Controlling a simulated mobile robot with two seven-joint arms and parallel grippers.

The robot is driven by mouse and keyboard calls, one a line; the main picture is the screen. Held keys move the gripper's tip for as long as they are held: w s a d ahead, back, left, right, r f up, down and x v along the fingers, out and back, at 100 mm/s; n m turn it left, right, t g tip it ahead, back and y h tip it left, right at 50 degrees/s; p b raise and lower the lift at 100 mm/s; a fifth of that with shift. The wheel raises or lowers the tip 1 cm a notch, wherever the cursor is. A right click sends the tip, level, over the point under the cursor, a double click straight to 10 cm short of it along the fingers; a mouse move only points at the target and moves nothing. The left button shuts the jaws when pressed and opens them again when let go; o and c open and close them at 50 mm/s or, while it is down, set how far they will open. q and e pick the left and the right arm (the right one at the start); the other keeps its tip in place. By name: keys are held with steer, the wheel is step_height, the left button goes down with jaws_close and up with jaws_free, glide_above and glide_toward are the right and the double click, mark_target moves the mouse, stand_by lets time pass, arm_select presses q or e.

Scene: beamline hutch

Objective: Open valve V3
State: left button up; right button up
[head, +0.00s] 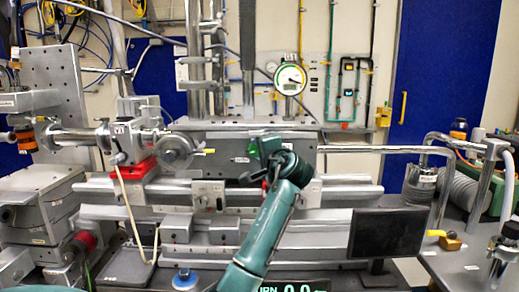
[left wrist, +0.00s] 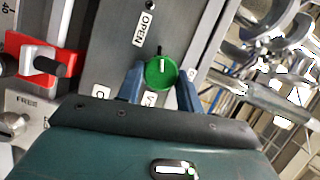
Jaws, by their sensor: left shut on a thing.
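A round green knob (left wrist: 161,76) with a white mark sits on a grey panel (left wrist: 105,55) in the left wrist view. An OPEN label (left wrist: 143,25) is above and left of it. The white mark points up in that picture, toward a small black mark on the panel. A label starting with V below the knob is partly hidden, so its number cannot be read. My left gripper (left wrist: 160,73) is shut on the knob, one blue finger on each side. In the head view, the left gripper (head: 264,167) is at the front of the grey housing (head: 220,150). My right gripper is not in view.
A red and white switch or lever (left wrist: 42,62) is left of the knob in the wrist view. A round gauge (head: 290,79) stands above the housing. A dark screen (head: 386,234) stands at lower right, and a metal pipe (head: 370,149) runs right.

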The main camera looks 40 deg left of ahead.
arm_select(q)
steer(key=shift+n+h, duration=0.3)
steer(key=shift+n, duration=0.4)
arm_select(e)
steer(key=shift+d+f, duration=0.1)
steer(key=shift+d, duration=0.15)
arm_select(q)
steer(key=shift+p, duration=0.3)
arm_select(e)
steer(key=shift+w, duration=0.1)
arm_select(q)
steer(key=o, duration=1)
steer(key=b+v, duration=0.2)
steer(key=v, duration=1.1)
steer(key=shift+s+d+r, duration=0.1)
steer(key=shift+r, duration=0.05)
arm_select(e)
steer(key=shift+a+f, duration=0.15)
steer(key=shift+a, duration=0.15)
